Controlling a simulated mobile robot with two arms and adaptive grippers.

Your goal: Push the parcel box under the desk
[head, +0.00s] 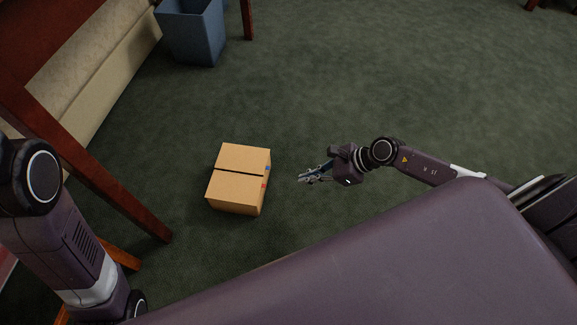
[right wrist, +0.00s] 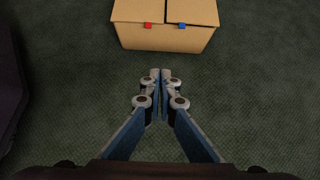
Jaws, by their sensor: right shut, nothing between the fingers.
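The parcel box (head: 236,190) is a closed tan carton with a dark line across its top and small red and blue tabs on its right side. It sits flat on the green carpet. The red-brown wooden leg and edge at the left (head: 95,175) look like part of the desk; the box is to the right of this leg. My right gripper (head: 302,176) is shut and empty, low to the right of the box, with a gap between. In the right wrist view the box (right wrist: 165,38) lies ahead of the closed fingertips (right wrist: 161,74). My left gripper is out of view.
A blue-grey bin (head: 192,35) stands at the upper left, near another red-brown leg (head: 247,18). A beige upholstered piece (head: 90,70) lies behind the wooden frame. The carpet (head: 390,80) is clear around the box and across the upper right.

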